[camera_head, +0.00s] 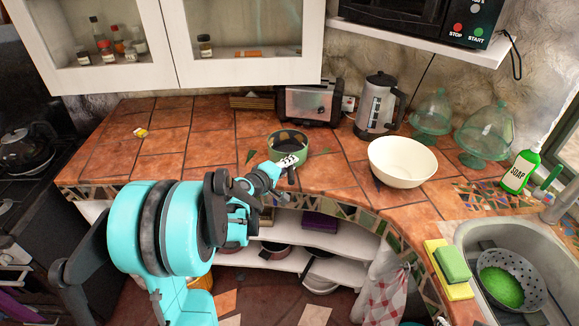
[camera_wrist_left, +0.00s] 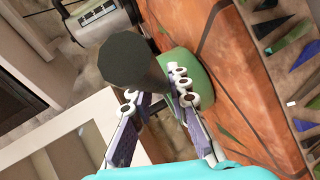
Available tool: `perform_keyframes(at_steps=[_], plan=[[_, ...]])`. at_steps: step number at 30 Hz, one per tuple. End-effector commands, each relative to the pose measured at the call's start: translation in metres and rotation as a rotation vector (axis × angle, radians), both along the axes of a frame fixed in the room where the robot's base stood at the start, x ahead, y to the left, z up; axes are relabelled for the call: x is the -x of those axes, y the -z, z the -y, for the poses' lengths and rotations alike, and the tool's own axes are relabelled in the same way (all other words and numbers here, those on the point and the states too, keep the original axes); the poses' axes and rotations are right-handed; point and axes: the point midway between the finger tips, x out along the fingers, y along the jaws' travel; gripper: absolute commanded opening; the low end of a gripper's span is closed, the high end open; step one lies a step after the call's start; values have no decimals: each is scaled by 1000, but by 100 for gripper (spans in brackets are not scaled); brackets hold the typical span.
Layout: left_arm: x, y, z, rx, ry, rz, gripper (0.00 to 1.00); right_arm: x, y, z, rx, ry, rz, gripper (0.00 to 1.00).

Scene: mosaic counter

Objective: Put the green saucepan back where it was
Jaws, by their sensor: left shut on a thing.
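The green saucepan (camera_head: 289,145) is at the middle of the tiled counter, in front of the toaster. Its round body looks upright, with a dark inside. My left gripper (camera_head: 287,163) is at its near side. In the left wrist view, the fingers (camera_wrist_left: 158,97) are shut on the saucepan's thick dark handle (camera_wrist_left: 132,62), with the green body (camera_wrist_left: 184,68) just beyond. The fingers and arm hide part of the pan's near side, and I cannot tell whether its base touches the counter. My right gripper is not in view.
A toaster (camera_head: 308,104) and a kettle (camera_head: 379,105) stand behind the pan. A cream bowl (camera_head: 402,162) is to its right, near glass domes (camera_head: 483,132). Shelves below the counter hold pots and a purple item (camera_head: 320,222). The counter left of the pan is mostly clear.

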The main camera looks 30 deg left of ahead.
Motion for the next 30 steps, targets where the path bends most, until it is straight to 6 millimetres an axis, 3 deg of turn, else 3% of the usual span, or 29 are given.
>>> perform_keyframes(at_steps=[4,5,7,18,23,30], plan=[[0,2,0,0,-1,1,0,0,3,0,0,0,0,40],[0,3,0,0,0,0,22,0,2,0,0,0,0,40],[0,2,0,0,0,0,37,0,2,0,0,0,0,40],[0,-2,0,0,-1,0,37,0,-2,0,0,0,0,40],[24,-11,-3,0,-3,1,37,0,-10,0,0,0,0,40],[76,-27,-7,0,-4,0,37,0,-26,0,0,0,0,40]])
